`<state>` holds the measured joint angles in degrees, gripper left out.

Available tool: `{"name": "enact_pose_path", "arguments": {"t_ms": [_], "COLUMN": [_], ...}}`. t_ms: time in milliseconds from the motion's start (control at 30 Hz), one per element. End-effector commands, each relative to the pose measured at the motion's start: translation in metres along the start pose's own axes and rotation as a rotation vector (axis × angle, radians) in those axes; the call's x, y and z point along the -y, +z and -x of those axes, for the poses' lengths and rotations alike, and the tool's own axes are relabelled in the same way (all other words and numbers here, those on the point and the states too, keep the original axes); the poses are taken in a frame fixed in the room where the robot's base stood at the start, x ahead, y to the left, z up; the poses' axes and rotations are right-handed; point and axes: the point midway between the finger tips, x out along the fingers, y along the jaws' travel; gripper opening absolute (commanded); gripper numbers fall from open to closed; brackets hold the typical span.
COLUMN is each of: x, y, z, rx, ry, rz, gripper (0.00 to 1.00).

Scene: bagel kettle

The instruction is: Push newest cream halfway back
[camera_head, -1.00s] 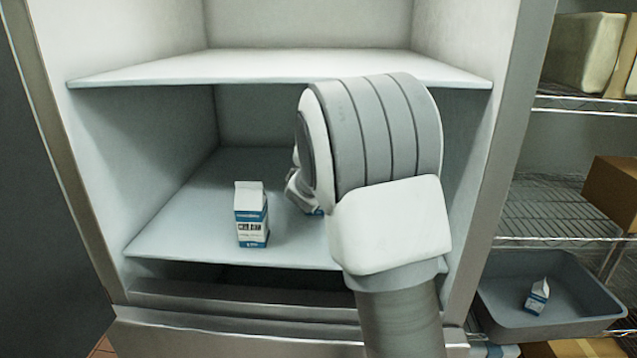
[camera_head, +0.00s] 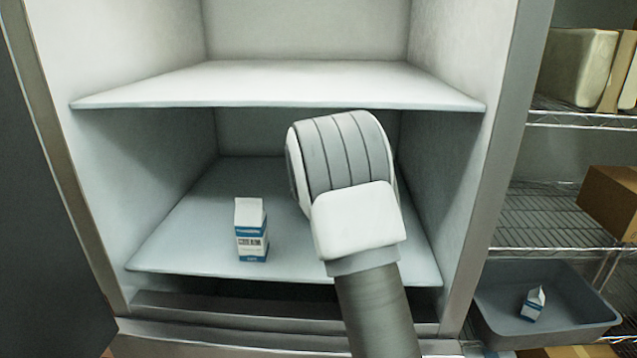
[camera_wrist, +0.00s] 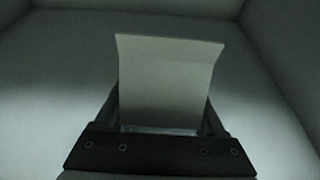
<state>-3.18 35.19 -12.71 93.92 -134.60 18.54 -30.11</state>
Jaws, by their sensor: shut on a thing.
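One cream carton (camera_head: 251,230), white with blue bands and a dark label, stands upright near the front edge of the lower fridge shelf (camera_head: 185,240), left of my arm. My gripper is hidden behind my arm in the head view. In the wrist view my gripper (camera_wrist: 165,125) is shut on a pale carton (camera_wrist: 168,80), which fills the space between the fingers. The label of this held carton does not show. My arm reaches into the compartment above the lower shelf.
The upper shelf (camera_head: 270,88) lies close above my arm. The fridge's right wall (camera_head: 425,170) is near my arm. A grey bin (camera_head: 545,325) on the wire rack at right holds another small carton (camera_head: 533,303). A cardboard box (camera_head: 612,203) sits above it.

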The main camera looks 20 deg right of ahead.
Motion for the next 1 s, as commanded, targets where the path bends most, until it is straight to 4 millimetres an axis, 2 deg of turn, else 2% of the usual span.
{"name": "enact_pose_path", "arguments": {"t_ms": [400, 500, 1000], "x": [-0.001, -0.001, -0.001], "y": [0.015, 0.011, 0.008], "z": [-0.025, -0.030, -0.031], "rx": [0.004, 0.004, 0.004], "ry": [-0.001, -0.001, 0.000], "rz": [0.000, -0.001, -0.001], "gripper": [0.00, 0.00, 0.00]}}
